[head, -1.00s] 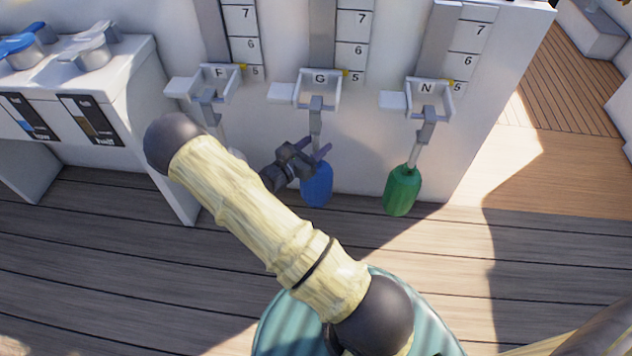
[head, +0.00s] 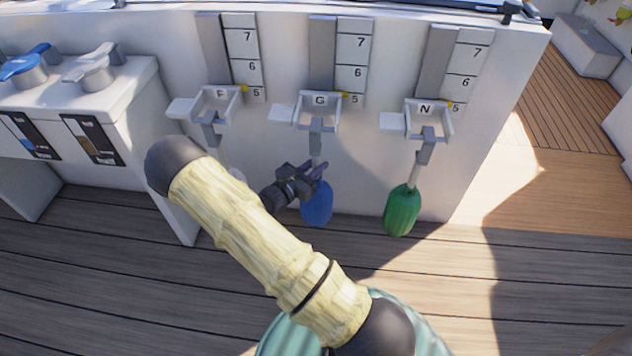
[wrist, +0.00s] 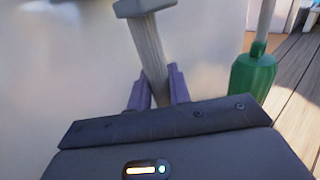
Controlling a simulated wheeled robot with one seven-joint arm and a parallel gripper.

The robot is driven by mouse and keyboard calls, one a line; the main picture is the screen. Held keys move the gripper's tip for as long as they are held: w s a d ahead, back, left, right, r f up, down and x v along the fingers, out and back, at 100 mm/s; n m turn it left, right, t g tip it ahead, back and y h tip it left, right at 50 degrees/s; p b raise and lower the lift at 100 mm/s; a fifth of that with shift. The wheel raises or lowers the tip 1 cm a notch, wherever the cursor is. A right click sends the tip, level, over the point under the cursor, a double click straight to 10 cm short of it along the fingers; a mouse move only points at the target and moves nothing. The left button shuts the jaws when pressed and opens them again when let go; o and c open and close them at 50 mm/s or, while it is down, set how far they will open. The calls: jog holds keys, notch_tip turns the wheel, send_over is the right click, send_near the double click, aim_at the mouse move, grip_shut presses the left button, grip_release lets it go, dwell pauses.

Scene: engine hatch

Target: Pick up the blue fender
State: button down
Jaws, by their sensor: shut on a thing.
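The blue fender (head: 317,204) hangs low against the white wall, under the bracket marked G (head: 318,110). A pale grey line (wrist: 148,50) runs from the bracket down to it. My gripper (head: 317,171) is at the line just above the fender's body. In the wrist view my gripper (wrist: 158,88) has a purple finger on each side of the line and is shut on it. The fender's body is hidden behind the gripper in that view.
A green fender (head: 402,210) hangs to the right under bracket N (head: 427,118). Bracket F (head: 218,105) is to the left, its lower part partly hidden by my arm. A white console (head: 90,95) with levers stands at the left. Plank deck lies below.

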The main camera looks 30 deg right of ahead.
aim_at(313, 158)
jog(key=shift+r, duration=0.2)
jog(key=shift+r+p, duration=1.5)
jog(key=shift+r, duration=0.25)
jog(key=shift+v, duration=0.8)
jog(key=p+v, duration=0.6)
jog(key=v, duration=1)
jog(key=shift+a+p, duration=0.25)
jog(key=shift+p, duration=0.05)
jog(key=shift+f, duration=0.1)
